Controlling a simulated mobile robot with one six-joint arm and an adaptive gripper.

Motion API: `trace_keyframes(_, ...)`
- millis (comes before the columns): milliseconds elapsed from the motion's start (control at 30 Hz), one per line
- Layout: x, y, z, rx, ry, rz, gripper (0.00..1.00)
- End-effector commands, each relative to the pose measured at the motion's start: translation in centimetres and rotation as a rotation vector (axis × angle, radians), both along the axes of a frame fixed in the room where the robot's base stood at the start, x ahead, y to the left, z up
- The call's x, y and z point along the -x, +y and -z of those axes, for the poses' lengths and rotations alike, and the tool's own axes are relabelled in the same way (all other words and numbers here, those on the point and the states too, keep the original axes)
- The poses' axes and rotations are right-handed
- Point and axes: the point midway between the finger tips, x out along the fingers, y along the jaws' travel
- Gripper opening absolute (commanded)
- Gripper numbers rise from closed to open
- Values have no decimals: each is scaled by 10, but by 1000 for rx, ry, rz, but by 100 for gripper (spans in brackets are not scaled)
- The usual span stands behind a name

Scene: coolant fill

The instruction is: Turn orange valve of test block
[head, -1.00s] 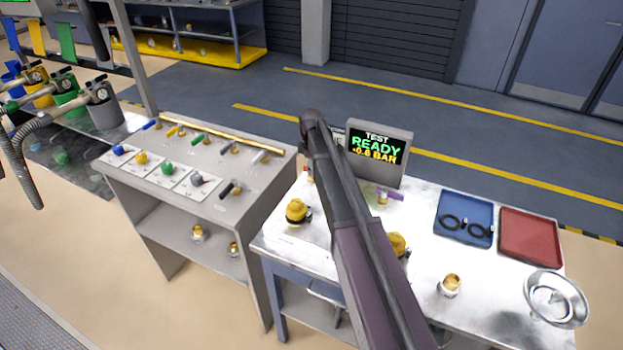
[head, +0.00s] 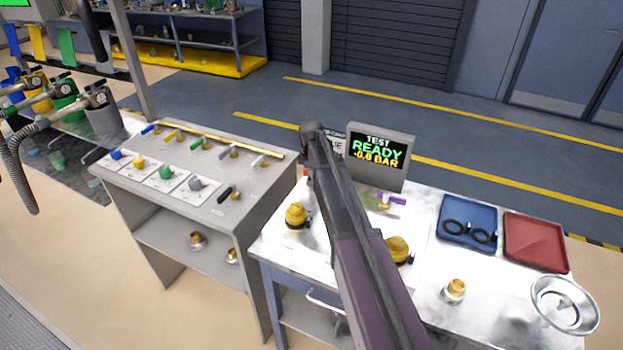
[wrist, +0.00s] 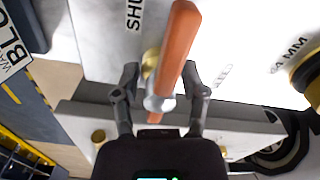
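The orange valve handle (wrist: 176,45) is a long bar in the wrist view, running from the top edge down between my fingers. A brass and silver fitting shows beneath it. My gripper (wrist: 160,76) is open, with one finger on each side of the handle. A gap shows on the left; the right fingertip is close to the handle, and I cannot tell if it touches. In the head view my arm hides most of the valve and the gripper; a small orange bit (head: 307,171) shows left of the arm. The test screen (head: 378,150) reads READY with a BAR value near zero.
Yellow-capped fittings (head: 296,215) stand on the white table beside my arm. A purple-handled valve (head: 391,200), a blue tray (head: 468,211) and a red tray (head: 535,226) lie to the right. A grey valve bench (head: 150,197) stands to the left.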

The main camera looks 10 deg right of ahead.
Motion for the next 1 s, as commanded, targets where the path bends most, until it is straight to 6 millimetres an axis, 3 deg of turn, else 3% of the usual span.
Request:
trace_keyframes(33,0,0,0,0,0,0,26)
trace_keyframes(100,0,0,0,0,0,0,5)
trace_keyframes(133,0,0,0,0,0,0,0)
trace_keyframes(567,1,0,0,0,1,37,0)
trace_keyframes(1000,1,1,0,0,2,302,0)
